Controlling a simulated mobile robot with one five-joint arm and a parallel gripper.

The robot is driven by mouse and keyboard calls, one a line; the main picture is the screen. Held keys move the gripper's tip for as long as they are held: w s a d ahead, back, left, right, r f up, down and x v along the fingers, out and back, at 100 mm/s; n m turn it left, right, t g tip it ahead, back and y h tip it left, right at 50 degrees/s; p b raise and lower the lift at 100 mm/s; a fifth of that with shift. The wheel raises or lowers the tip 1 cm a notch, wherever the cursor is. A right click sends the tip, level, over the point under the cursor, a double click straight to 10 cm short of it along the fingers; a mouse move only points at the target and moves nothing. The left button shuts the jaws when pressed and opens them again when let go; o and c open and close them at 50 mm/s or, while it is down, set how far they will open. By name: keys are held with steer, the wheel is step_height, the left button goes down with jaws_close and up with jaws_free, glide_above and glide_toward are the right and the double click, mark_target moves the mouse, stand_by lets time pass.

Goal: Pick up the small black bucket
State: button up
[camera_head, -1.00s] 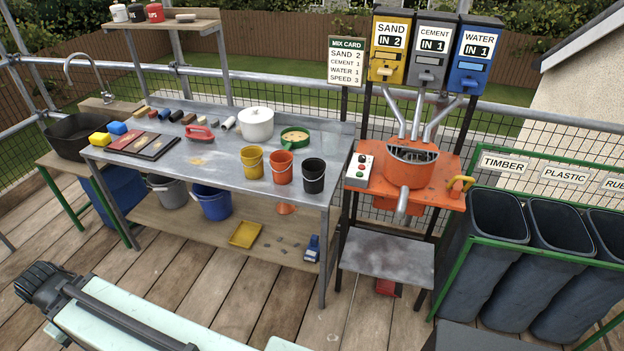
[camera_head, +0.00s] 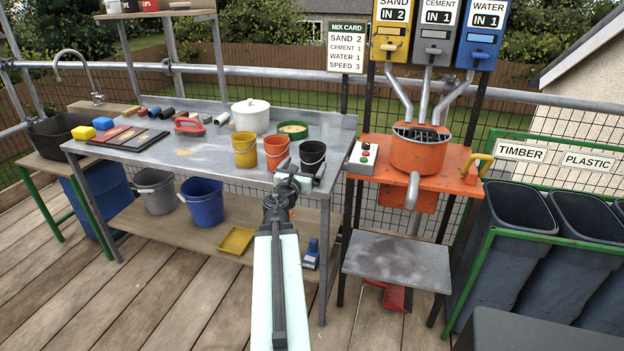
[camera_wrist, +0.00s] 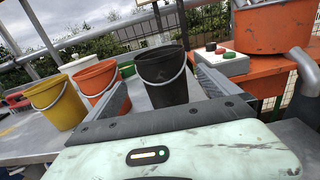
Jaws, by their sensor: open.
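The small black bucket (camera_head: 314,153) stands upright at the front right of the metal workbench (camera_head: 215,158). In the wrist view the black bucket (camera_wrist: 163,78) appears ahead, lined up with the gap between my fingers. My gripper (camera_head: 293,178) is open and empty at the bench's front edge, covering the bucket's lower left part in the head view. In the wrist view one finger of my gripper (camera_wrist: 163,90) shows to each side of the bucket. I cannot tell whether the fingertips reach around it.
An orange bucket (camera_head: 276,151) and a yellow bucket (camera_head: 245,150) stand left of the black one. A button box (camera_head: 363,158) and an orange mixer (camera_head: 420,150) are to the right.

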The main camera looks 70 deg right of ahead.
mark_target(316, 148)
steer(key=shift+s+d+r, duration=0.1)
steer(key=shift+d, duration=0.2)
steer(key=d, duration=0.7)
steer(key=shift+d, duration=0.25)
steer(key=shift+a, duration=0.1)
steer(key=c, duration=1.3)
steer(key=shift+r, duration=0.1)
